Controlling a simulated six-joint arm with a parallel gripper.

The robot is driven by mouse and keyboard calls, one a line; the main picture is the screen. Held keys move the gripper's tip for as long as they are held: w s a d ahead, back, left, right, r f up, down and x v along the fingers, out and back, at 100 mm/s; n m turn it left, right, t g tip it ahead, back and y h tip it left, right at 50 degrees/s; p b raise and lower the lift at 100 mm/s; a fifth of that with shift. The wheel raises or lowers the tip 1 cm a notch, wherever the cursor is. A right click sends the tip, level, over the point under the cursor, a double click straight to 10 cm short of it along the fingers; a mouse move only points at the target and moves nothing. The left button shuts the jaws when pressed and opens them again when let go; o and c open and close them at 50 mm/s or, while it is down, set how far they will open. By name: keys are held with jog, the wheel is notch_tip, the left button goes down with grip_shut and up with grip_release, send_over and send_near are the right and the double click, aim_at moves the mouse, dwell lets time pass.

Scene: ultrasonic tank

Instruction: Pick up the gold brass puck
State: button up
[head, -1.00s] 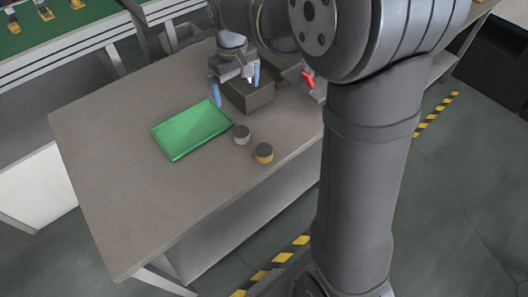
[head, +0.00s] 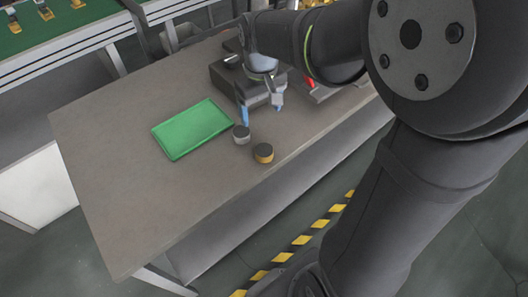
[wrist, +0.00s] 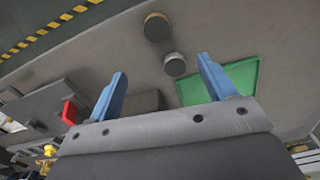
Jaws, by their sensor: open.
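The gold brass puck (head: 263,153) stands on the table near its front edge, with a dark top and a gold side. It also shows in the wrist view (wrist: 157,27), at the top middle. A silver-grey puck (head: 241,134) stands close beside it, nearer the green tray; the wrist view shows it too (wrist: 175,64). My gripper (head: 262,119) has blue fingers, spread apart and empty, above the table behind the two pucks. In the wrist view the open fingers (wrist: 163,80) point toward the pucks, with nothing between them.
A green tray (head: 192,130) lies on the table (head: 120,175) left of the pucks. A dark grey box-shaped tank (head: 226,78) stands behind my gripper, with a red handle (wrist: 69,112) beside it. The table's left and front-left areas are clear.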

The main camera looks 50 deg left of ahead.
send_over(264, 150)
jog(key=f, duration=1.1)
jog(key=shift+s+d+f, duration=0.15)
jog(key=shift+s+f, duration=0.15)
jog(key=shift+f, duration=0.1)
jog(key=shift+w+f, duration=0.15)
jog(key=shift+f, duration=1.3)
jog(key=shift+w+f, duration=0.15)
jog(key=shift+f, duration=1.25)
jog(key=c, duration=1.6)
jog(key=shift+r, duration=0.1)
